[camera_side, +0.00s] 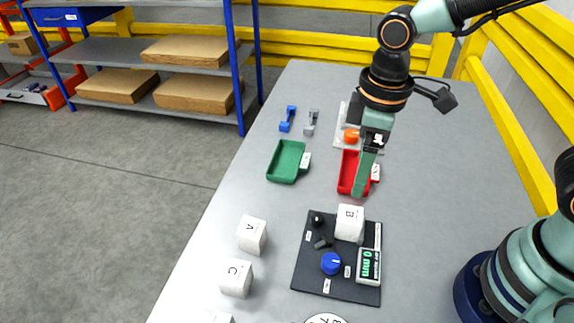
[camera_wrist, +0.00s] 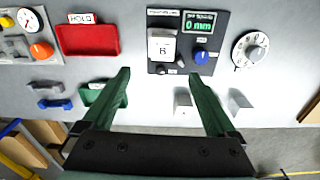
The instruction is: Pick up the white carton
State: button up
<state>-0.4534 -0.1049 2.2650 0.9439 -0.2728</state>
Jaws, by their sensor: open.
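Several white cartons are on the grey table. Carton A (camera_side: 252,235) and carton C (camera_side: 236,278) stand apart near the table's left edge. Carton B (camera_side: 350,223) stands on the black panel (camera_side: 313,280). Carton B also shows in the wrist view (camera_wrist: 161,47), and two unlettered-looking white blocks (camera_wrist: 183,101) show beside the right finger. My gripper (camera_side: 362,190) is open and empty, pointing down over the red tray area, behind carton B and apart from it.
The red tray (camera_side: 347,172) is partly hidden by my gripper. A green tray (camera_side: 289,160), a blue clamp (camera_side: 288,119) and a grey clamp (camera_side: 311,121) lie to its left. The black panel carries a blue knob (camera_side: 331,263) and a 0 mm display (camera_side: 368,264). The table's middle left is clear.

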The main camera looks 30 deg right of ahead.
jog(key=a+f, duration=0.1)
send_over(351, 215)
jog(key=shift+n, duration=0.3)
jog(key=f, duration=0.6)
jog(key=shift+s+a+f, duration=0.1)
jog(key=shift+a+f, duration=0.2)
jog(key=shift+f, duration=0.05)
jog(key=shift+d+f, duration=0.15)
jog(key=shift+f, duration=1.2)
jog(key=shift+d+f, duration=0.15)
jog(key=shift+f, duration=1.2)
jog(key=c, duration=1.4)
